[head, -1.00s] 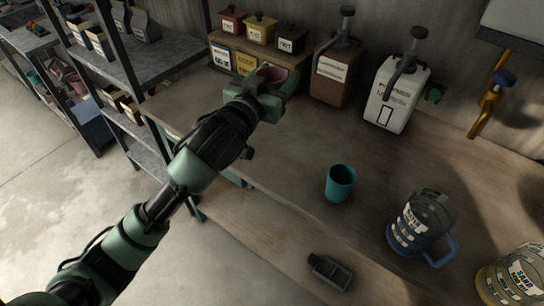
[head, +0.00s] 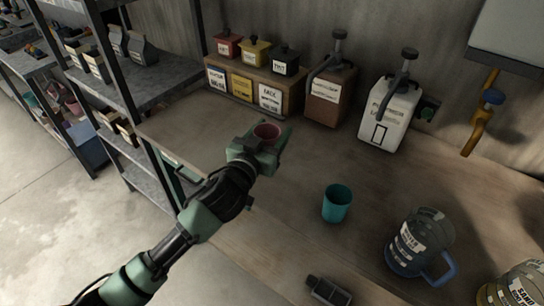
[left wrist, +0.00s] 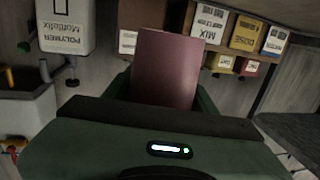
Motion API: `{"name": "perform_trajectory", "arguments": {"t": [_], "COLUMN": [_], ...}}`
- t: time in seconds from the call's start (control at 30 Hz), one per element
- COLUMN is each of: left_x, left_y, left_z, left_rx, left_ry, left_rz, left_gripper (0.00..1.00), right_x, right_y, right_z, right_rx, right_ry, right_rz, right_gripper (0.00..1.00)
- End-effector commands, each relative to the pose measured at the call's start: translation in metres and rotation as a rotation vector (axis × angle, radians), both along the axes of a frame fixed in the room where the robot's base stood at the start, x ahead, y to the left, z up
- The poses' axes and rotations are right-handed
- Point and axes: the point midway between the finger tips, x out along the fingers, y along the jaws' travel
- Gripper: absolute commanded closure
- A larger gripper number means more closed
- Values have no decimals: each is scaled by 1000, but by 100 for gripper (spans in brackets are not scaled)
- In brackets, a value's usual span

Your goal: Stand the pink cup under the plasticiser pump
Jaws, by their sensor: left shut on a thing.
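The pink cup (head: 267,131) is held in my left gripper (head: 262,144) with its opening up, above the bench left of centre in the head view. In the left wrist view the pink cup (left wrist: 166,66) stands between the green fingers. The brown pump container (head: 328,100) stands at the back of the bench, beyond and to the right of the cup; its label is too small to read surely. It shows partly behind the cup in the left wrist view (left wrist: 139,13). The cup is apart from it. My right gripper is not in view.
A white pump container (head: 390,118) stands right of the brown one. A wooden box rack (head: 294,96) stands left of it. A teal cup (head: 336,205) and a grey jug (head: 420,243) stand nearer. The bench before the brown container looks clear.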

Motion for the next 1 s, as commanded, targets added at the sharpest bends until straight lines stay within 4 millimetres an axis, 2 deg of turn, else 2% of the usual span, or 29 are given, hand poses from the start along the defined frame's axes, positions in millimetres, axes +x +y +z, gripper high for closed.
{"name": "perform_trajectory", "arguments": {"t": [0.03,0.1,0.33,0.53,1.0], "left_x": [-1,0,0,0,0], "left_y": [0,-1,-1,-1,-1], "left_z": [-15,-28,-49,-78,-89], "left_rx": [1,-1,-1,-4,-2], "left_ry": [5,4,0,3,0], "left_rz": [0,0,0,0,-1], "left_gripper": [82,82,82,82,83], "right_x": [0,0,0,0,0], "right_y": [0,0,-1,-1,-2], "right_z": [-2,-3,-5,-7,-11], "right_rx": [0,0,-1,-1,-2], "right_ry": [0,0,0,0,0], "right_rz": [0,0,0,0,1], "right_gripper": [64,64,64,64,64]}}
